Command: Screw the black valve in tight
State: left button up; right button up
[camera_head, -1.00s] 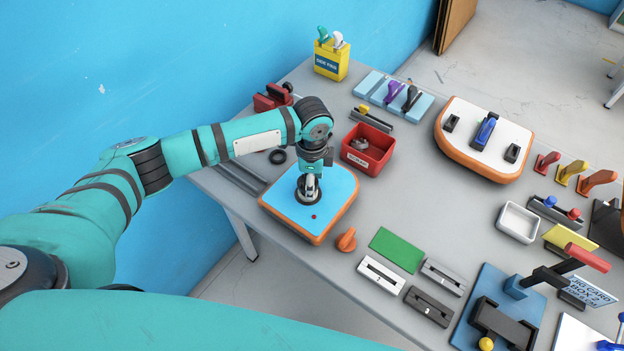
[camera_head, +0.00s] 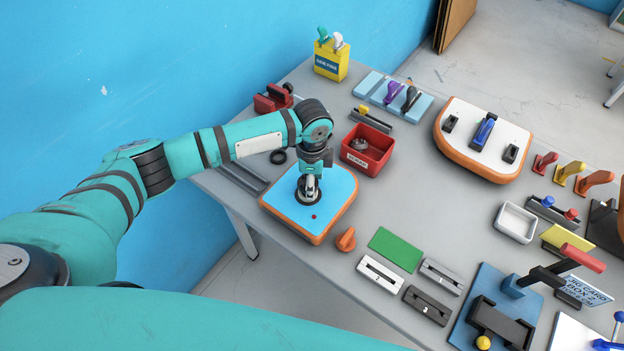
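A small inflatable board (camera_head: 283,203) with a blue top and an orange rim lies near the left edge of the grey table. A black round valve (camera_head: 300,201) sits on its top, mostly covered by my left gripper (camera_head: 308,191). The gripper points straight down, its tips at the valve. The fingers are too small and hidden to tell whether they are closed on it. How deep the valve sits cannot be seen. A small red dot (camera_head: 313,216) marks the board in front of it. My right gripper is not in view.
A red bin (camera_head: 381,152) stands just behind the board, and a black ring (camera_head: 278,157) lies to its left. An orange knob (camera_head: 346,239) and a green pad (camera_head: 395,249) lie to the right. A white-topped board (camera_head: 463,145) is farther right.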

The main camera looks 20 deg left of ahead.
pick_arm(q)
jog(key=shift+f+b, duration=0.5)
jog(key=shift+f, duration=0.55)
jog(key=o, duration=1.2)
jog(key=shift+r, duration=0.1)
notch_tip(320, 180, up, 12)
jog(key=shift+f, duration=0.1)
